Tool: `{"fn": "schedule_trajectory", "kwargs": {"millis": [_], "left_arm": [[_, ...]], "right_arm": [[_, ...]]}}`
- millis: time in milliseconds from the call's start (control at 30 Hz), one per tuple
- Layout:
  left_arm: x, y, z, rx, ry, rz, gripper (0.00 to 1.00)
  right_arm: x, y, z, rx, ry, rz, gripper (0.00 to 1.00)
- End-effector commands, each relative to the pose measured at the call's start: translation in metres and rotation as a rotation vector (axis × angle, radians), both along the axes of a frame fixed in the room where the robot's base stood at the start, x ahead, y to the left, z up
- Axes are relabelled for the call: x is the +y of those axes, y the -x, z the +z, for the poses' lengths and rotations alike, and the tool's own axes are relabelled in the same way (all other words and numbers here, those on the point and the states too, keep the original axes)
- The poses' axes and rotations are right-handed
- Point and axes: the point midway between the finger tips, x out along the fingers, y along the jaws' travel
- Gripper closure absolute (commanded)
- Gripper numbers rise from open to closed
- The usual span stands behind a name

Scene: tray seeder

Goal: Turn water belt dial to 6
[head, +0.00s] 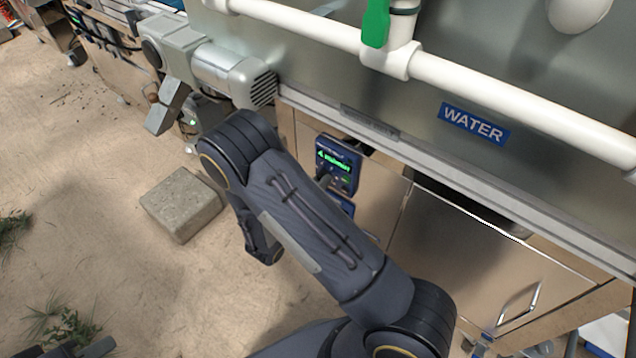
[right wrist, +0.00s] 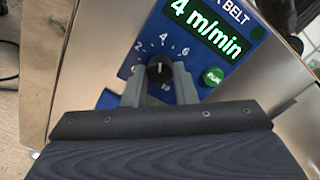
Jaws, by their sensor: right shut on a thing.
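The water belt dial (right wrist: 159,72) is a black knob on a blue panel in the right wrist view. Its white mark points up, near the 4 on the printed scale. The green display (right wrist: 207,27) above it reads 4 m/min. My right gripper (right wrist: 158,80) is shut on the dial, one grey finger on each side. In the head view the blue control box (head: 338,166) shows beyond my right arm, which hides most of the gripper. A dark grey part at the lower left edge of the head view looks like my left gripper (head: 88,349); its jaws are unclear.
A green button (right wrist: 212,77) sits right of the dial. A white pipe (head: 480,85) with a green valve handle (head: 376,24) runs above a blue WATER sign (head: 475,124). A grey motor (head: 232,74) juts out at left. A stone block (head: 181,204) lies on the floor.

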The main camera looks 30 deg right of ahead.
Motion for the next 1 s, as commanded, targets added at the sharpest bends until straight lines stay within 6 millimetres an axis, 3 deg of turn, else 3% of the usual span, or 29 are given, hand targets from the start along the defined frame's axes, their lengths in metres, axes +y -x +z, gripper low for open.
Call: {"fn": "schedule_trajectory", "kwargs": {"millis": [367,1000], "left_arm": [[0.0,0.0,-0.004,0.0,0.0,0.0,0.71],[0.0,0.0,-0.023,0.0,0.0,0.0,0.71]], "right_arm": [[0.001,0.0,-0.001,-0.109,-0.045,0.003,0.98],[0.002,-0.001,-0.003,-0.624,-0.261,0.003,0.98]]}}
